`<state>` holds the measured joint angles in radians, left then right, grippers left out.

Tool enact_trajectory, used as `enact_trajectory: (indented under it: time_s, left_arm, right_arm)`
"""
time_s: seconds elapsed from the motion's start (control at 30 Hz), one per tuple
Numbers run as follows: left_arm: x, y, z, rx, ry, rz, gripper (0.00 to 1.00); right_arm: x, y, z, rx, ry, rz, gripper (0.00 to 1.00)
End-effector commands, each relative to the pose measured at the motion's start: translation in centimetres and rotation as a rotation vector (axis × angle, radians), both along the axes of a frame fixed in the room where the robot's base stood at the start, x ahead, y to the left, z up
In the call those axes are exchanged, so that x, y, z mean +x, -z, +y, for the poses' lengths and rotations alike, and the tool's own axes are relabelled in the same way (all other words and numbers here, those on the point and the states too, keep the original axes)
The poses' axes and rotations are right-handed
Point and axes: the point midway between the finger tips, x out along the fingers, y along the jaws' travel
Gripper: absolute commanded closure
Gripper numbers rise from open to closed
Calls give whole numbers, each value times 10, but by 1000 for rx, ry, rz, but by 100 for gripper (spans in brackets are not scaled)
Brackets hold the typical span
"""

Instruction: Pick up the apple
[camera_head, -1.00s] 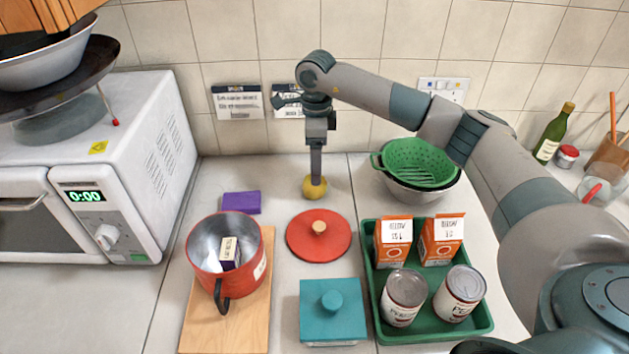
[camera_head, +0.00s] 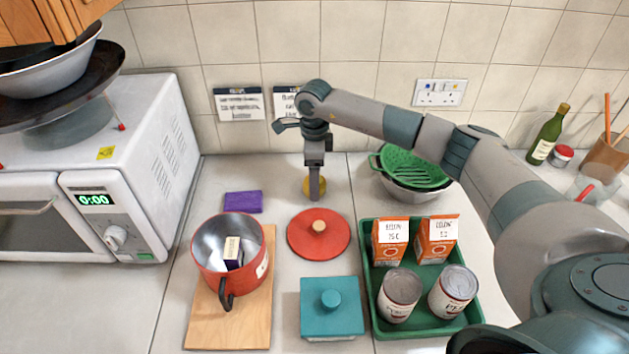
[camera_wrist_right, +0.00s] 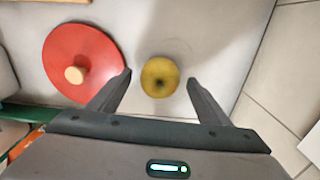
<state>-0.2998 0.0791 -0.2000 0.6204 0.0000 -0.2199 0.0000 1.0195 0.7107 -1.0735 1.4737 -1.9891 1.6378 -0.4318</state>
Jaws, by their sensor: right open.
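The apple (camera_head: 309,186) is small, round and yellow-brown. It stands on the counter behind the red lid, partly hidden by my right gripper in the head view. In the right wrist view the apple (camera_wrist_right: 160,77) lies just ahead of the fingertips, roughly midway between them. My right gripper (camera_head: 315,196) points down at the apple. In the right wrist view this gripper (camera_wrist_right: 160,78) is open, with a finger on each side and a gap to the apple. My left gripper is not in view.
A red lid (camera_head: 333,236) with a wooden knob lies close in front of the apple. A purple sponge (camera_head: 243,202) and a red pot (camera_head: 207,262) are left. A teal box (camera_head: 345,312), a green tray (camera_head: 471,322) and a green colander (camera_head: 413,168) also stand nearby. The tiled wall is behind.

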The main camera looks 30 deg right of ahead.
Motion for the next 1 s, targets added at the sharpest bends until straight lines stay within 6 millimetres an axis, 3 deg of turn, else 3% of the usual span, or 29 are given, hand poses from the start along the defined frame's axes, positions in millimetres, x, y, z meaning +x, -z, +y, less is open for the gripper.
enact_trajectory:
  time_s: [0.2, 0.67, 0.87, 1.0]
  left_arm:
    - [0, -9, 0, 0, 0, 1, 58]
    - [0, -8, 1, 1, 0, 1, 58]
    - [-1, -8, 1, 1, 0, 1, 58]
    - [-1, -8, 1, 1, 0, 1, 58]
  right_arm:
    - [0, 17, 0, 0, -1, 0, 29]
    - [0, 18, 0, 0, -1, 0, 29]
    - [0, 18, 0, 0, 0, 0, 75]
    - [0, 17, 0, 0, 0, -1, 76]
